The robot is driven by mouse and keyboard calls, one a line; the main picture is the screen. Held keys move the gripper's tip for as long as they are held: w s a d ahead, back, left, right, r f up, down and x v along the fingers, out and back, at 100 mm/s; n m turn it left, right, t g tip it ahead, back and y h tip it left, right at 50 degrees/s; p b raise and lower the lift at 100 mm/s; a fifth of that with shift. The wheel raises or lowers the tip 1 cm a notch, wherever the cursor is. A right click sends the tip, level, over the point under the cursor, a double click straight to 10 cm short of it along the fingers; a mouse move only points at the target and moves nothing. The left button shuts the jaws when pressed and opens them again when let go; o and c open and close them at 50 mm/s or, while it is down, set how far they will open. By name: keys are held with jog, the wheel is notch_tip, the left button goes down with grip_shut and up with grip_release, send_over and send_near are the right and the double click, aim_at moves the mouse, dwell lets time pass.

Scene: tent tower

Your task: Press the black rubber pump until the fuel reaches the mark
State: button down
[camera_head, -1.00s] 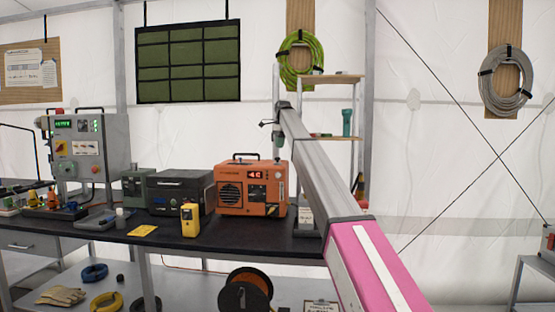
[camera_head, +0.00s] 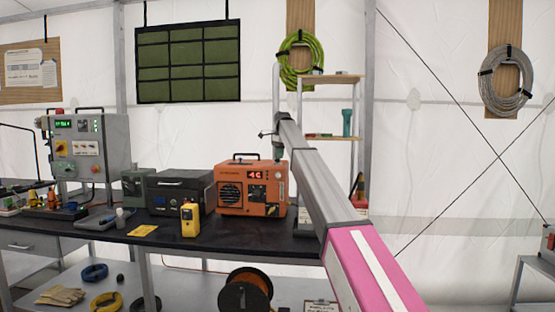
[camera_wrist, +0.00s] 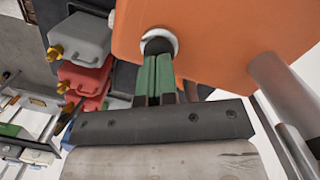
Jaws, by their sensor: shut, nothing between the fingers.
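The black rubber pump (camera_wrist: 156,45) shows in the wrist view as a dark round button inside a white ring on the orange unit (camera_wrist: 205,30). My gripper (camera_wrist: 158,60) is shut and empty. Its green fingers point at the pump and their tips overlap its lower part, so I cannot tell whether they press it. In the head view the orange unit (camera_head: 235,200) stands on the bench with a lit red display. My gripper (camera_head: 277,152) is small there, at the unit's upper right edge. I cannot make out a fuel level or its mark.
A black case (camera_head: 178,193) and a yellow handheld device (camera_head: 190,219) stand left of the orange unit on the dark bench (camera_head: 215,236). In the wrist view, grey (camera_wrist: 80,38) and red (camera_wrist: 84,78) canisters stand to the left and a metal post (camera_wrist: 283,105) to the right.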

jog(key=shift+f, duration=0.2)
jog(key=shift+w+d+r, duration=0.25)
jog(key=shift+w+d, duration=0.15)
jog(key=shift+d, duration=0.25)
jog(key=shift+w+d+r, duration=0.25)
jog(key=shift+w+d, duration=0.15)
jog(key=shift+d, duration=0.25)
